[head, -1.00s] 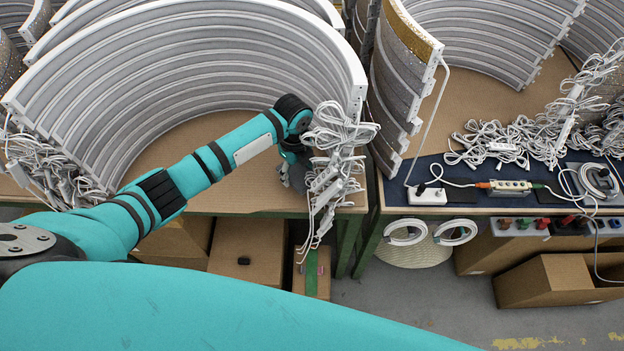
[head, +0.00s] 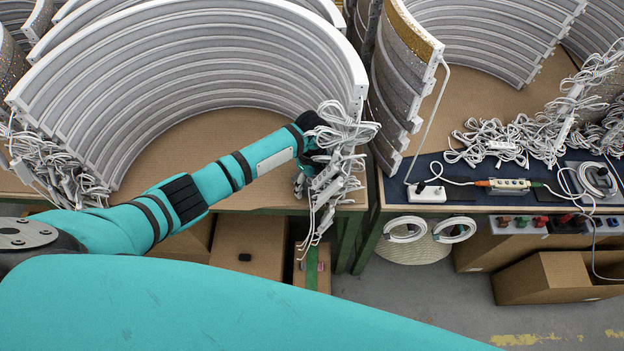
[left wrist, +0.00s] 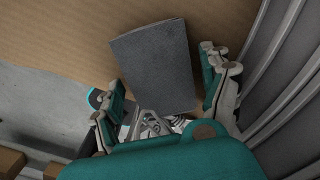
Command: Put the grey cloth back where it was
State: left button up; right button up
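The grey cloth (left wrist: 158,65) shows in the left wrist view as a flat, dark grey rectangle over the brown tabletop (left wrist: 75,35), close to the table edge. My left gripper (left wrist: 165,72) has its two fingers spread wide, one on each side of the cloth, with small gaps between fingers and cloth. I cannot tell how high the fingers are above the table. In the head view the left gripper is mostly hidden behind a hanging bundle of white cables (head: 335,170), and I cannot make out the cloth there. My right gripper is not in view.
Tall curved white panels (head: 200,65) stand behind the left arm; similar ribs rise at the right of the left wrist view. A second table carries a white power strip (head: 427,194) and tangled cables (head: 510,142). Cardboard boxes (head: 248,245) stand below.

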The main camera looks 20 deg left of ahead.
pick_arm(q)
notch_tip(320, 180, up, 12)
jog(key=shift+r+b, duration=0.15)
jog(key=shift+b, duration=0.3)
dwell(0.5)
